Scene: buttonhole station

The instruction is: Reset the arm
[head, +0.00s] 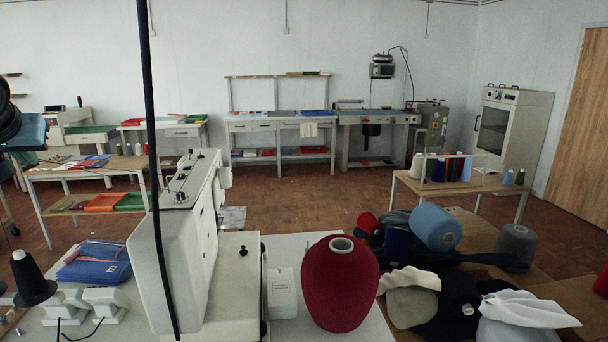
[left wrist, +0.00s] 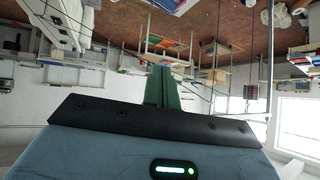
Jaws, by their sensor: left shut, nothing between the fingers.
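My left gripper (head: 26,159) hangs at the far left edge of the head view, partly cut off by the frame. Its blue body and green fingers show there, above the floor and beside a work table. In the left wrist view its two green fingers (left wrist: 162,87) are pressed together with nothing between them. They point into open room, touching nothing. My right gripper is in neither view.
A white sewing machine (head: 172,235) stands on the near table, with a dark red yarn cone (head: 340,285) to its right. Brown floor (head: 300,200) is clear beyond.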

